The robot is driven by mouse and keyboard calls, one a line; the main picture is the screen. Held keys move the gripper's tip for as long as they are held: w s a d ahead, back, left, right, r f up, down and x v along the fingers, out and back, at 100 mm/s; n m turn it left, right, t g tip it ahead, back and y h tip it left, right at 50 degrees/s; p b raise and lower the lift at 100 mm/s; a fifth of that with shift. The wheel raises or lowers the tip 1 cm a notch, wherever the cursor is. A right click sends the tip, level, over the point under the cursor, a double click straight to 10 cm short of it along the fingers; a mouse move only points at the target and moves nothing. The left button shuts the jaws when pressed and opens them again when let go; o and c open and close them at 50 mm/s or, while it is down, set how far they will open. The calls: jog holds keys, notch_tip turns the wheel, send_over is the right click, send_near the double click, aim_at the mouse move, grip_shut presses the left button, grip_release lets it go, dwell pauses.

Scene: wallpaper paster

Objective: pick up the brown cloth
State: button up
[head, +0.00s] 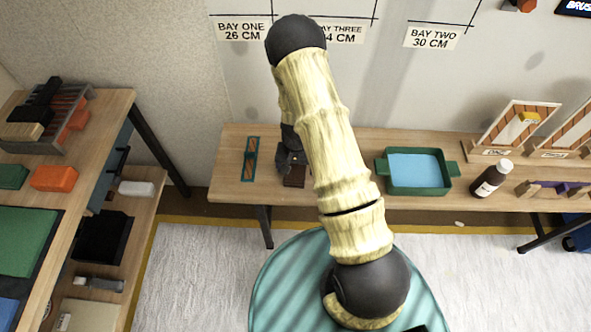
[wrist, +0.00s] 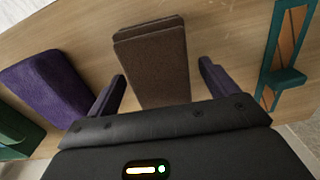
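The brown cloth (wrist: 155,60) lies as a folded, flat rectangle on the wooden bench. In the head view a dark brown part of the cloth (head: 294,177) shows just below my gripper (head: 290,160); my arm may hide the rest. In the wrist view my gripper (wrist: 162,72) is open, with one finger on each side of the cloth. Gaps show between the fingers and the cloth. The near end of the cloth is hidden behind the gripper body.
A purple folded cloth (wrist: 45,85) lies left of the brown one, with a green item (wrist: 15,135) beyond it. A teal and orange holder (wrist: 287,50) is at right. On the bench stand a teal tray (head: 447,184) and a dark bottle (head: 488,181).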

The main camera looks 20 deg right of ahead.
aim_at(295, 167)
jog(key=c, duration=0.9)
notch_tip(295, 167, up, 10)
jog(key=shift+p, duration=0.5)
